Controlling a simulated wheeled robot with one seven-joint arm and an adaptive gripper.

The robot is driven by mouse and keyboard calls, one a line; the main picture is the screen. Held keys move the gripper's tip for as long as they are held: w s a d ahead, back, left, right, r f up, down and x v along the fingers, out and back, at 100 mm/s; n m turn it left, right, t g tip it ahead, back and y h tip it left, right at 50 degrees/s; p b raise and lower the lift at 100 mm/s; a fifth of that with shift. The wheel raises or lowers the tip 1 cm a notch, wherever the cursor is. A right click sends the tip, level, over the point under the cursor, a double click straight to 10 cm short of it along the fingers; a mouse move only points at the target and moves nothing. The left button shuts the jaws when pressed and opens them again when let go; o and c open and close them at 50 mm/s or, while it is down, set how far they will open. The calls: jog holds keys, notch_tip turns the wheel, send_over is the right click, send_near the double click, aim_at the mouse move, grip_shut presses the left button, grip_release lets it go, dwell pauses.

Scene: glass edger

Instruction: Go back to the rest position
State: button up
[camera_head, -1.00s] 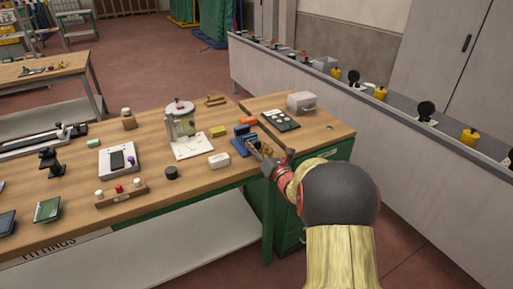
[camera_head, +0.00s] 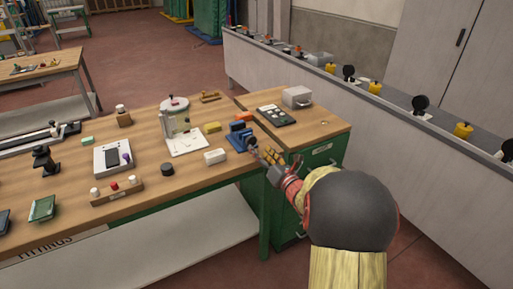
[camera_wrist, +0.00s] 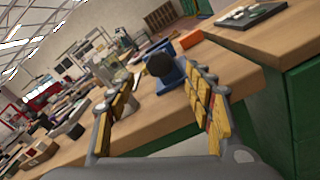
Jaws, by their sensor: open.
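My gripper (camera_head: 268,157) is at the front edge of the wooden workbench (camera_head: 75,188), close to a blue holder (camera_head: 240,141). In the wrist view my gripper (camera_wrist: 165,100) has its two yellow-padded fingers spread wide, with nothing held between them. The blue holder (camera_wrist: 172,80) with a dark round part (camera_wrist: 160,64) shows beyond the fingers, apart from them. My arm hides part of the green cabinet at the bench's right end.
A clear jar stand (camera_head: 175,118), a white box (camera_head: 215,156), a yellow block (camera_head: 212,127) and an orange block (camera_head: 245,116) stand near the holder. A long grey counter (camera_head: 300,90) runs along the right.

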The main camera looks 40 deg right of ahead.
jog(key=shift+s+a, duration=0.1)
jog(key=shift+s, duration=0.15)
dwell(0.4)
